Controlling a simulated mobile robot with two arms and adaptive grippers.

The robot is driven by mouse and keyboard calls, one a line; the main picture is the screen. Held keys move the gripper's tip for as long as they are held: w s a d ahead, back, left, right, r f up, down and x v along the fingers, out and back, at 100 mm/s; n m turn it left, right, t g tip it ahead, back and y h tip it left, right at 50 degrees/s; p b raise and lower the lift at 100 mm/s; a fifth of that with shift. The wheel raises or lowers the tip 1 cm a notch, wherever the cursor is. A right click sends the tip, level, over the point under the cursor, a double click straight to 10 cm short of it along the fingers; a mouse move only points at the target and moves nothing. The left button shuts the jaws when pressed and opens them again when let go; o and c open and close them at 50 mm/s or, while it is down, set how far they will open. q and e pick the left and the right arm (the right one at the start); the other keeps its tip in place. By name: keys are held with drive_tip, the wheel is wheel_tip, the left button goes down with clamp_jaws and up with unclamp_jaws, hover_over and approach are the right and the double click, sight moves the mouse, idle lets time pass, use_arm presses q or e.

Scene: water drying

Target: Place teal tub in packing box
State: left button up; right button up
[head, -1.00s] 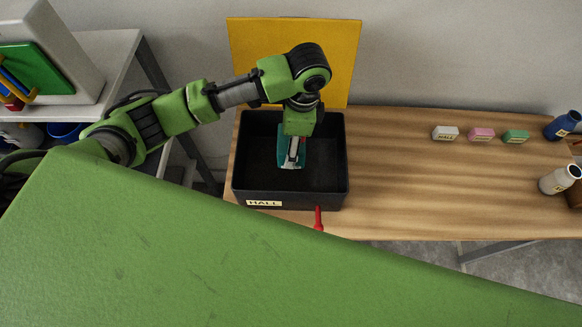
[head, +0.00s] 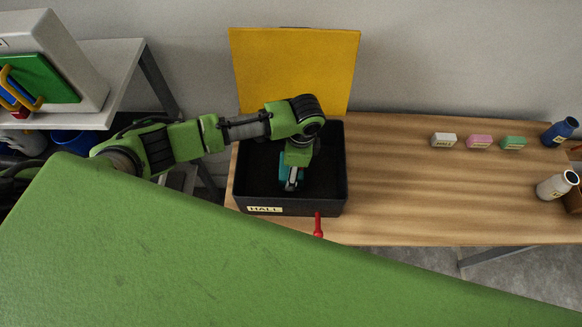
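The black packing box (head: 325,180) with a "HALL" label stands on the wooden table in the head view. My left gripper (head: 291,183) reaches down inside the box. The teal tub (head: 283,168) shows partly behind and beside the gripper, low in the box. The gripper and wrist hide much of the tub, and I cannot tell whether the fingers still grip it. My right gripper is not in view.
A yellow panel (head: 295,65) stands behind the box. A red object (head: 318,226) is at its front edge. Small white (head: 444,140), pink (head: 479,142) and green (head: 513,143) blocks and bottles stand at right. The table's middle is clear.

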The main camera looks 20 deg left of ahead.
use_arm(q)
drive_tip(key=shift+f, duration=0.15)
drive_tip(key=o, duration=1.2)
drive_tip(key=shift+o, duration=0.2)
drive_tip(key=r, duration=0.4)
drive_tip(key=d+r, duration=0.1)
drive_tip(key=r, duration=0.3)
drive_tip(key=r+b, duration=0.1)
drive_tip(key=r, duration=0.3)
drive_tip(key=shift+w+d+r, duration=0.15)
drive_tip(key=shift+w+d, duration=0.05)
